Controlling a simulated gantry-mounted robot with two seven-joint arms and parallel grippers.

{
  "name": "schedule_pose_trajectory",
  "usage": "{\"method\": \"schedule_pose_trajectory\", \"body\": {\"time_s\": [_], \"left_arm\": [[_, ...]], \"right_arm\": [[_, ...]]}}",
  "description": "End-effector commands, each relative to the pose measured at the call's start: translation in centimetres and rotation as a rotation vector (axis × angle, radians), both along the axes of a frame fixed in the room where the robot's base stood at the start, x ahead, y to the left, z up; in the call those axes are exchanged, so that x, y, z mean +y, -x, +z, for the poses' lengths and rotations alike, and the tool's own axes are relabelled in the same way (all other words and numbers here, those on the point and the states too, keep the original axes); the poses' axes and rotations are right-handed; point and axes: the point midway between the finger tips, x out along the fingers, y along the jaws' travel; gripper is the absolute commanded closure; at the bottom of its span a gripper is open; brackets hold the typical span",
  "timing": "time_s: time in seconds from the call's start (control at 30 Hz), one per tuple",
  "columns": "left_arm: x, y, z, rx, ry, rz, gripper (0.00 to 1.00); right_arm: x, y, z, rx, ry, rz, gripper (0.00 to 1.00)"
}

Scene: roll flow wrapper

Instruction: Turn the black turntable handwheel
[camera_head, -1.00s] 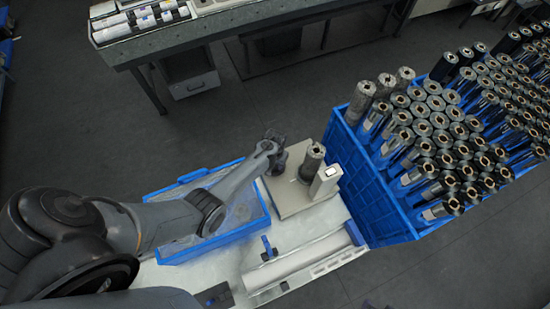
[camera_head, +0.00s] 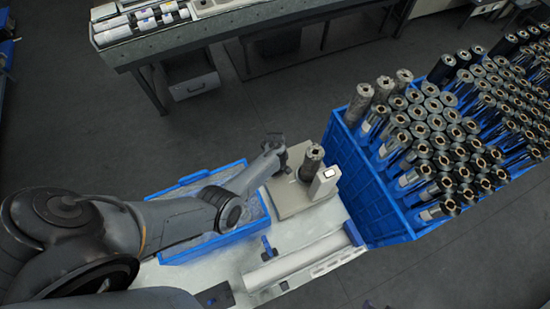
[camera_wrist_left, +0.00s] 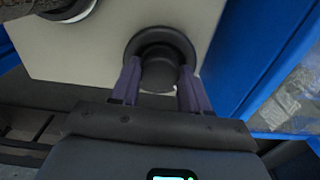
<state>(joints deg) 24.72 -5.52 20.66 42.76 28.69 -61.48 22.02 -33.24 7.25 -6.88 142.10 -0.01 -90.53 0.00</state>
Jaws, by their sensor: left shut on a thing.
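The black turntable handwheel (camera_wrist_left: 158,68) shows in the left wrist view as a round dark knob on the pale face of the turntable (camera_wrist_left: 100,60). My left gripper (camera_wrist_left: 158,92) has one finger on each side of the knob and is shut on it. In the head view, my left gripper (camera_head: 274,145) is at the upper left edge of the turntable (camera_head: 290,200), and the handwheel is hard to make out there. My right gripper does not show.
A roll (camera_head: 311,162) stands on the turntable beside a small white box (camera_head: 325,182). A blue tray (camera_head: 200,252) lies under my left arm. A blue crate (camera_head: 375,205) packed with upright rolls stands close on the right. A white cylinder (camera_head: 290,268) lies in front.

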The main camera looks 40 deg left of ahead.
Motion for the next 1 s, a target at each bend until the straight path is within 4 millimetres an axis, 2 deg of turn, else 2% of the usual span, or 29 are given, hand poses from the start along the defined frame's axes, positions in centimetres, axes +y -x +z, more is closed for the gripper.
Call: {"method": "schedule_pose_trajectory", "body": {"time_s": [0.3, 0.77, 0.8, 0.93, 1.0], "left_arm": [[0.01, -0.04, -0.03, -0.001, -0.001, 0.100, 0.85], [0.07, 0.00, -0.05, -0.001, -0.002, 0.114, 0.85], [0.07, 0.00, -0.05, -0.001, -0.002, 0.114, 0.51], [0.06, 0.01, -0.04, 0.000, -0.001, 0.113, 0.32], [0.04, 0.00, -0.04, 0.000, -0.001, 0.113, 0.29]], "right_arm": [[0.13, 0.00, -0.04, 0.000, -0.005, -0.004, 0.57], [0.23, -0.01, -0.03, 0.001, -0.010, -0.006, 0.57], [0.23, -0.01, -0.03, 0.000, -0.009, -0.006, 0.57], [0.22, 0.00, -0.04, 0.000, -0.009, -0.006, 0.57], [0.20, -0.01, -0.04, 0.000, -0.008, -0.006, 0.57]]}}
